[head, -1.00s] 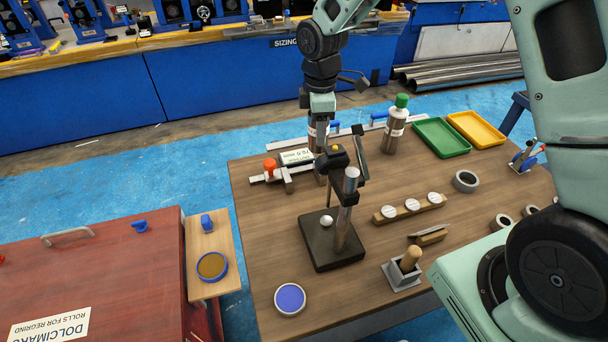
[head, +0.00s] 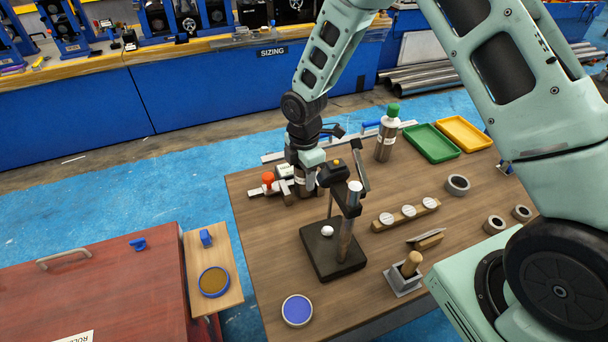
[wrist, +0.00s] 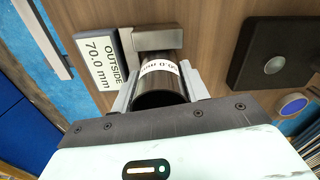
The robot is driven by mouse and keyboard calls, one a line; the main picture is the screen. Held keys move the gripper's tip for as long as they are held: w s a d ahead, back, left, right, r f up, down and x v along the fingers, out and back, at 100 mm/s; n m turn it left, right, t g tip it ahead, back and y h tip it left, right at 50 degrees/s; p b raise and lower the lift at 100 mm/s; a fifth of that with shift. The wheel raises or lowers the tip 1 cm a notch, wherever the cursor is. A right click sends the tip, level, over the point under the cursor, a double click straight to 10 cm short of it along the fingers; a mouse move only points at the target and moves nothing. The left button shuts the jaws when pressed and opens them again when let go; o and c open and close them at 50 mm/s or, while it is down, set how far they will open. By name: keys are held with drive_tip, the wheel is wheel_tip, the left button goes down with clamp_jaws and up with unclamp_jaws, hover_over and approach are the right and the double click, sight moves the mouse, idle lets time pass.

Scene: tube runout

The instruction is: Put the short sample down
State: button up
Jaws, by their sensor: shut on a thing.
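The short sample, a dark metal tube with a white label, shows in the wrist view (wrist: 162,88) between the fingers of my gripper (wrist: 160,95), which is shut on it. In the head view the tube (head: 304,186) hangs upright below my gripper (head: 303,168), low over the back left of the wooden table (head: 262,230). It is close beside a grey metal block of the sizing gauge (wrist: 152,38), whose plate reads "OUTSIDE 70.0 mm" (wrist: 100,62). I cannot tell whether the tube touches the block or the table.
A gauge stand (head: 328,252) with a post is just in front of my gripper. A green-capped bottle (head: 387,135), green tray (head: 432,143) and yellow tray (head: 463,133) are at the back right. A ring (head: 458,184) lies right. The table's front left is mostly clear.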

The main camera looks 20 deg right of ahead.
drive_tip(key=shift+f, duration=0.45)
drive_tip(key=shift+f, duration=0.15)
drive_tip(key=o, duration=1.1)
